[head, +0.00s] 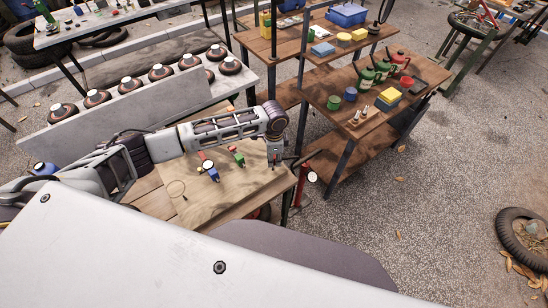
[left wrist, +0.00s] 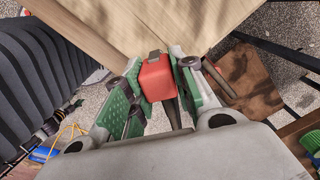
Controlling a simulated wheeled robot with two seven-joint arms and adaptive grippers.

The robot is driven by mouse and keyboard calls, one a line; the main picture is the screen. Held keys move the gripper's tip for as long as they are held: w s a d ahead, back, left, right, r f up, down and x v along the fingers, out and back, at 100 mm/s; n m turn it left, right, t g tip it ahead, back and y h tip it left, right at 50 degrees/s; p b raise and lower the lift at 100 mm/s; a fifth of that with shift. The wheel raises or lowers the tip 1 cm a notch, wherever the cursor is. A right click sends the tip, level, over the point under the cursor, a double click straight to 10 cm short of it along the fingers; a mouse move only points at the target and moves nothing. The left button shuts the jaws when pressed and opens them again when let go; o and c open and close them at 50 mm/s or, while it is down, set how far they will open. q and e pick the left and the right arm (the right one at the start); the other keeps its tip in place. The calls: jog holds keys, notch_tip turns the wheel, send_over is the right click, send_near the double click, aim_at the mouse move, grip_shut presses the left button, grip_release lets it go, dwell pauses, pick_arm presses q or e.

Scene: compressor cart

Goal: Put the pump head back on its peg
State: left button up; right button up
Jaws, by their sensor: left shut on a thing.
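My left gripper (head: 275,163) points down over the right end of the cart's wooden top (head: 250,186). In the left wrist view its green-padded fingers (left wrist: 156,86) are shut on a red block-shaped piece (left wrist: 156,76), which looks like the pump head. The piece has a small metal part at its far end and a dark stem at its near end. In the head view the gripper hides most of it. A red upright (head: 300,184) with a round white dial (head: 312,177) stands just right of the cart top. I cannot make out the peg. My right gripper is not in view.
A blue tool with a round gauge (head: 208,167) and a green tool (head: 237,156) lie on the cart top left of my gripper.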

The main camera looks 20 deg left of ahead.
pick_arm(q)
jog(key=shift+r+p, duration=0.1)
jog(key=shift+p, duration=0.7)
dwell(0.8)
jog(key=shift+f+b, duration=0.4)
jog(key=shift+f, duration=0.75)
dwell(1.2)
jog(key=o, duration=1)
jog(key=shift+r, duration=0.15)
jog(key=shift+r, duration=5.85)
